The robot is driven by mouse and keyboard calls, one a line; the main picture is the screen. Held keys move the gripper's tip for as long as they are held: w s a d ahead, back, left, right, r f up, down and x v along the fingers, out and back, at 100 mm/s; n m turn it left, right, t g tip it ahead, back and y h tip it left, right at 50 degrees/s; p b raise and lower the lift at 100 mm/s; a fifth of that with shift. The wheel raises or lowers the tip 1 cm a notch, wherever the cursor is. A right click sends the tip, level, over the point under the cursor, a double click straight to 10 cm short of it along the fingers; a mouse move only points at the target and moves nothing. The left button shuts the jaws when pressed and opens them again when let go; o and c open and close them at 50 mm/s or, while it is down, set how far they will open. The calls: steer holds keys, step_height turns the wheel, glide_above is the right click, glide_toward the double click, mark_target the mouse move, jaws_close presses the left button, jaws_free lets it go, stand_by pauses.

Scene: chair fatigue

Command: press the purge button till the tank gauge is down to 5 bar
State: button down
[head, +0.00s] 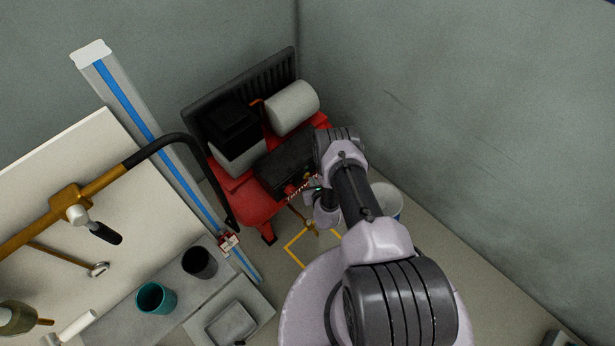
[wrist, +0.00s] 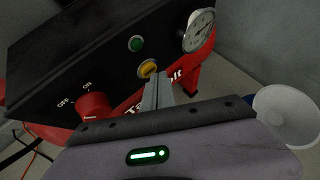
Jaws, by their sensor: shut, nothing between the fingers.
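A red compressor tank (head: 258,212) stands in the corner in the head view. Its black control panel (wrist: 60,60) fills the left of the wrist view. The panel has a green button (wrist: 136,43), a yellow button (wrist: 149,68) and a red knob (wrist: 93,105) marked ON and OFF. No purge label is readable. A round white gauge (wrist: 198,30) sits at the panel's right end; its reading is too small to tell. My gripper (wrist: 154,78) is shut and empty, its tips just below the yellow button. I cannot tell whether they touch it.
A white bucket (head: 388,200) stands on the floor right of the compressor, behind my arm. Walls close off the corner behind.

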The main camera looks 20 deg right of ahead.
steer(key=shift+w+a+b, duration=0.1)
steer(key=shift+w+b, duration=0.25)
stand_by(1.3)
stand_by(0.7)
steer(key=shift+s+d, duration=0.25)
steer(key=shift+s, duration=0.5)
steer(key=s, duration=0.1)
steer(key=s+d+p, duration=0.1)
steer(key=s, duration=0.2)
steer(key=shift+s+d+p, duration=0.3)
steer(key=shift+s+d, duration=0.05)
